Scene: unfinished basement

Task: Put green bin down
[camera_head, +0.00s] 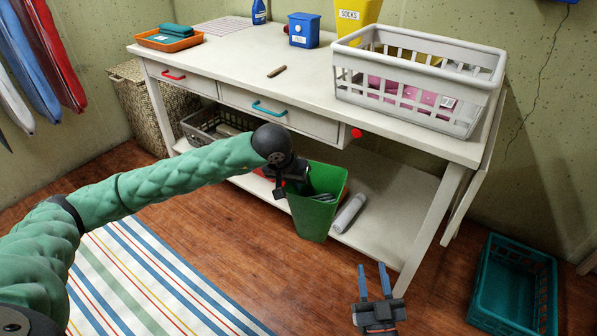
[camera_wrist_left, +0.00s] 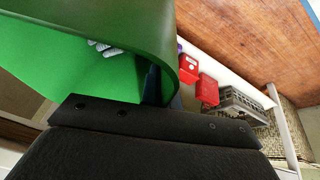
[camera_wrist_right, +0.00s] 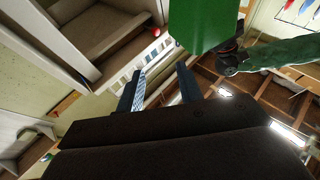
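The green bin (camera_head: 318,212) is upright in front of the white table's lower shelf in the head view. It fills much of the left wrist view (camera_wrist_left: 70,75), and its outside shows in the right wrist view (camera_wrist_right: 200,22). My left gripper (camera_head: 297,188) is shut on the bin's left rim, with a finger against the wall; the other finger is mostly hidden. Small whitish items (camera_wrist_left: 104,48) lie inside the bin. Whether its base touches anything is hard to tell. My right gripper (camera_head: 375,283) is open and empty, low in front of the table.
The white table (camera_head: 240,62) bears a white basket (camera_head: 480,65), a blue container (camera_head: 304,32) and an orange tray (camera_head: 160,42). A grey cylinder (camera_head: 349,213) lies on the lower shelf (camera_head: 392,200). A teal crate (camera_head: 500,318) stands right. The striped rug (camera_head: 150,280) is clear.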

